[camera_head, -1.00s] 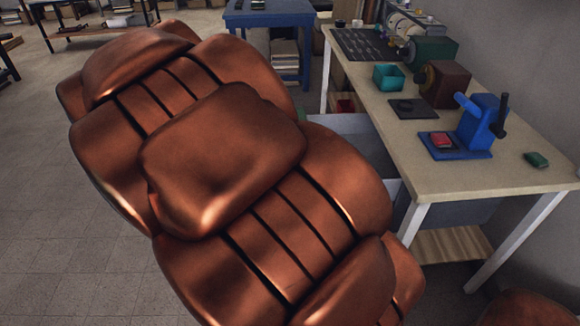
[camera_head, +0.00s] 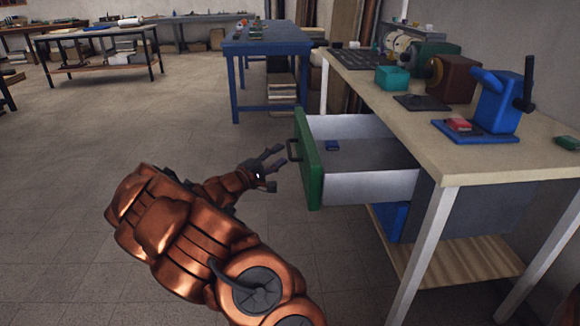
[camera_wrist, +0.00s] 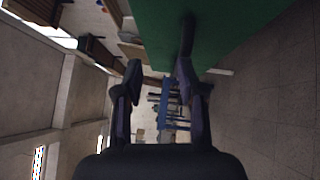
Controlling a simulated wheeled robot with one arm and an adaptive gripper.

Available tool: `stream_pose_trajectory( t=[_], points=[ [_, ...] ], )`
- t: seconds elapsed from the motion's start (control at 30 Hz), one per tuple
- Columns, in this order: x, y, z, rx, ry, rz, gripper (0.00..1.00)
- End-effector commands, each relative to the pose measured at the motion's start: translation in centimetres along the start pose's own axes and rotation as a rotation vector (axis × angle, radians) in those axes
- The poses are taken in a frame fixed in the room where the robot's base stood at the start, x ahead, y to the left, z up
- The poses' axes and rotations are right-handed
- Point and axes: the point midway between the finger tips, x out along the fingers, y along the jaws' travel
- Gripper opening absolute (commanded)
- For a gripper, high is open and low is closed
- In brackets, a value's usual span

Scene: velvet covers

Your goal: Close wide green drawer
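The wide green drawer (camera_head: 309,165) is pulled out from under the workbench, its green front facing left and its pale inside showing. A dark handle (camera_head: 292,150) is on the front. The dark handle (camera_wrist: 187,35) stands near the right finger; contact cannot be told.
The workbench (camera_head: 455,150) carries a blue press (camera_head: 492,105), a teal box (camera_head: 391,78) and a dark red machine (camera_head: 449,78). A blue bin (camera_head: 392,219) sits below the drawer. A blue table (camera_head: 266,40) stands behind. The floor to the left is clear.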

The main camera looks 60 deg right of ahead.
Motion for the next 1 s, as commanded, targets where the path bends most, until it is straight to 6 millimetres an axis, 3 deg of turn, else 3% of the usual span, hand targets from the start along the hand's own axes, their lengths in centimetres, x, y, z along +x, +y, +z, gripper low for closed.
stream_pose_trajectory(
  t=[0.03, 0.2, 0.37, 0.8, 1.0],
  points=[
    [0.0, -1.7, -0.9, -0.010, 0.021, 0.008, 0.39],
    [0.1, -3.1, -2.4, -0.017, 0.059, 0.023, 0.39],
    [1.1, -3.2, -2.7, -0.017, 0.064, 0.024, 0.39],
    [6.7, -3.1, -3.1, -0.016, 0.065, 0.023, 0.39],
    [7.8, -3.0, -3.1, -0.018, 0.065, 0.024, 0.39]
  ],
)
